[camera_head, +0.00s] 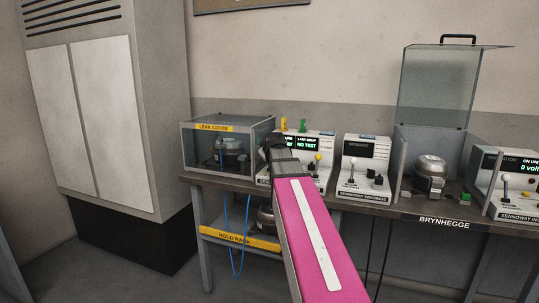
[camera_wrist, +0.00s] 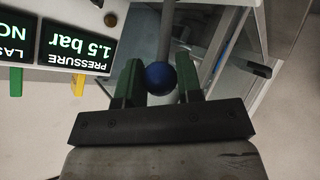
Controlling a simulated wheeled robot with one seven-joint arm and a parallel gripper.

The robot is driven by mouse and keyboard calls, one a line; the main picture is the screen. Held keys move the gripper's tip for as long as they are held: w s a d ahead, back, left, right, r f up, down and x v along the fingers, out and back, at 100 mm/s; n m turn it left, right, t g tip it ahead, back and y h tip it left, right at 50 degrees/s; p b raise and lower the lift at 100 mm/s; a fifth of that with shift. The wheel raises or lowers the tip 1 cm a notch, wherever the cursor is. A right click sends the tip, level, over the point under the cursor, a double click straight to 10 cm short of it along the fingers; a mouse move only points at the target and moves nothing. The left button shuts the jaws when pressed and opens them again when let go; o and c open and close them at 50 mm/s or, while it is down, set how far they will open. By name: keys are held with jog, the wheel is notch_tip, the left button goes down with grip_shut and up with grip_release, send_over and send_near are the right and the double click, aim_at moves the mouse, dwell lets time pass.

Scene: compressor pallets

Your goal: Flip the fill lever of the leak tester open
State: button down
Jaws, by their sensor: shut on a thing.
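The leak tester (camera_head: 315,147) stands on the bench with green lettering on its display. Its display (camera_wrist: 75,44) shows upside down in the wrist view and reads pressure 1.5 bar. My gripper (camera_wrist: 160,80) has its two green fingers around a dark blue ball knob (camera_wrist: 159,76) on a grey rod (camera_wrist: 167,27), which I take for the fill lever. My pink arm reaches to the tester in the head view; my gripper (camera_head: 272,146) is dark there and the blue knob is hidden. Which way the lever leans I cannot tell.
A glass box labelled Leak Cover (camera_head: 214,128) stands left of the tester with a compressor inside. A second console (camera_head: 364,165) stands to the right, then an open glass guard (camera_head: 434,90) over another compressor (camera_head: 430,170). A yellow-edged Hold Rack (camera_head: 236,238) is below.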

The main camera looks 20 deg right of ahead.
jog(key=shift+s+a+f+n+t+h, duration=0.25)
jog(key=shift+s+t, duration=0.15)
jog(key=shift+t, duration=0.1)
jog(key=shift+s+a+f+n+t+h, duration=0.15)
jog(key=shift+s+a+t, duration=0.15)
jog(key=shift+t, duration=0.2)
jog(key=shift+s, duration=0.1)
jog(key=c, duration=0.8)
grip_release()
jog(key=v, duration=1)
jog(key=shift+s+r, duration=0.1)
jog(key=shift+s, duration=0.25)
